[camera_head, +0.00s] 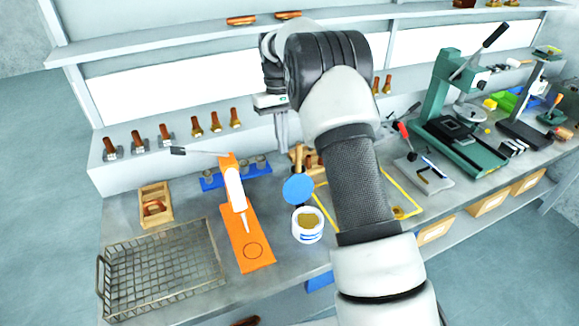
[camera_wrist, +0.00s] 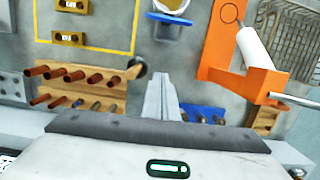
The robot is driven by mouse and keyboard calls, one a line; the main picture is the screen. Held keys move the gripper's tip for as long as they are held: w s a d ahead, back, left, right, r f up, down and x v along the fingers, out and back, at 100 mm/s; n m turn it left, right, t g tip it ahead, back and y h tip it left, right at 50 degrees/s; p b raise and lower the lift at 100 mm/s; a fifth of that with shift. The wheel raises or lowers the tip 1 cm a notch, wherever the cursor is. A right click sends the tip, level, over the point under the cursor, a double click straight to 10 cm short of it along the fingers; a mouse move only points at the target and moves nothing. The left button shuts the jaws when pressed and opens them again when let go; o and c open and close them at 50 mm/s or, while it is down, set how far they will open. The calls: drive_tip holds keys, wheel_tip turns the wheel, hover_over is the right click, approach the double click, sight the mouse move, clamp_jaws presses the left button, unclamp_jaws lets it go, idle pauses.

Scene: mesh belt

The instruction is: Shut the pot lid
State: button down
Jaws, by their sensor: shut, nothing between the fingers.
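The pot (camera_head: 307,230) is a small white tub with a blue band and yellowish-brown contents, standing on the bench. Its round blue lid (camera_head: 298,189) is open, tilted up at the rim's far side. In the wrist view the pot (camera_wrist: 172,5) is cut off by the top edge, with the blue lid (camera_wrist: 170,18) just below it. My gripper (camera_head: 281,130) is behind and above the pot, clear of the lid. In the wrist view its fingers (camera_wrist: 162,88) are together and empty, pointing toward the lid with a gap between.
An orange press (camera_head: 243,225) stands left of the pot, its lever reaching left. A wire basket (camera_head: 160,270) is at front left. A wooden rack (camera_wrist: 75,85) and a blue rack (camera_head: 235,175) lie near. A green press (camera_head: 450,110) stands right.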

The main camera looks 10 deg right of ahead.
sight(295, 186)
drive_tip(key=s+d+f+p, duration=0.1)
drive_tip(key=s+f, duration=0.3)
drive_tip(key=f, duration=0.1)
drive_tip(key=shift+s+f, duration=0.2)
drive_tip(key=shift+s, duration=0.1)
drive_tip(key=shift+b, duration=0.3)
drive_tip(key=shift+s+r+t+b, duration=0.25)
drive_tip(key=shift+s+t+b, duration=0.05)
drive_tip(key=shift+t+b, duration=0.2)
drive_tip(key=shift+d, duration=0.1)
